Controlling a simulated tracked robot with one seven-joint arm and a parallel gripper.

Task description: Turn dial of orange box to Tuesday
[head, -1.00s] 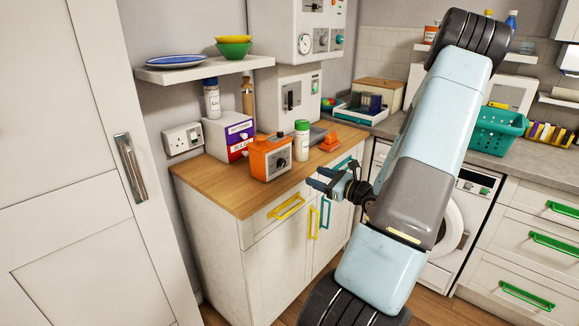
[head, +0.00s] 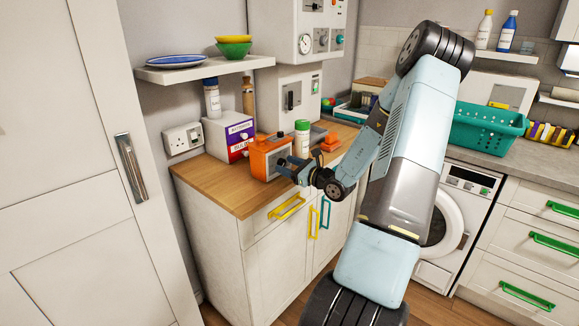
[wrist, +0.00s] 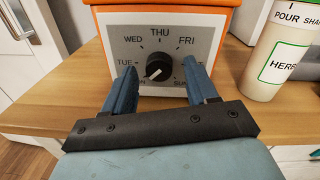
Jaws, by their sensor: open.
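The orange box (head: 262,158) stands on the wooden worktop; in the wrist view its orange casing (wrist: 100,25) frames a grey day panel. Its round black dial (wrist: 160,66) has a white mark pointing to the lower left, towards a partly hidden label ending in N. TUE is at the left of the panel, with WED, THU and FRI above. My gripper (wrist: 160,75) is open in front of the panel, its blue fingers to the left and right of the dial. I cannot tell whether they touch it. In the head view my gripper (head: 287,166) hides the dial.
A herb shaker with a green cap (head: 302,138) stands close to the right of the orange box. A purple and white box (head: 229,138) stands behind it to the left. A shelf with bowls (head: 205,68) hangs above. Bare worktop (head: 215,186) lies in front.

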